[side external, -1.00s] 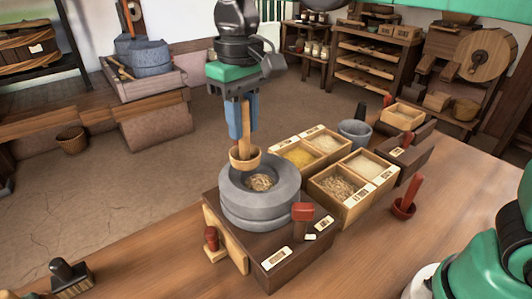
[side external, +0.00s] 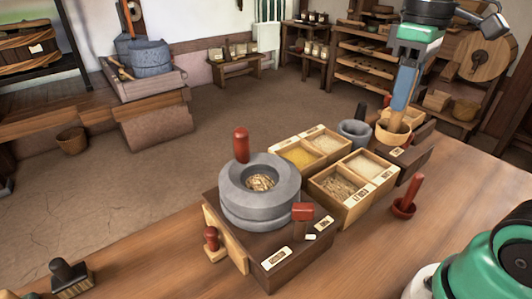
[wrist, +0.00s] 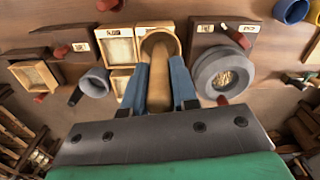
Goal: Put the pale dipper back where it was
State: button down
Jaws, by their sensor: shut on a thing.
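The pale dipper (side external: 393,132) has a round wooden cup and a straight handle, held cup down. My gripper (side external: 398,108) is shut on its handle. In the side view the cup overlaps the dark labelled stand (side external: 412,157) at the right; I cannot tell whether it touches. In the wrist view the dipper's cup (wrist: 160,40) points away between the blue fingers (wrist: 159,85). The grey quern (side external: 258,208) holds grain and has an upright red handle (side external: 241,145).
Wooden bins (side external: 345,186) of grain stand between the quern and the dark stand. A grey pot (side external: 354,133) is left of the dipper. A red scoop (side external: 404,205) stands on the table in front of the stand.

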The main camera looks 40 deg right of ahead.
jog(key=s+f, duration=0.1)
jog(key=f, duration=0.5)
jog(key=s+d+f, duration=0.1)
jog(key=f, duration=0.6)
jog(key=s+f, duration=0.1)
jog(key=f, duration=0.6)
jog(key=shift+s+d+f, duration=0.15)
jog(key=shift+s+f, duration=0.05)
jog(key=shift+s, duration=0.05)
jog(key=shift+f, duration=0.1)
jog(key=c, duration=0.7)
grip_release()
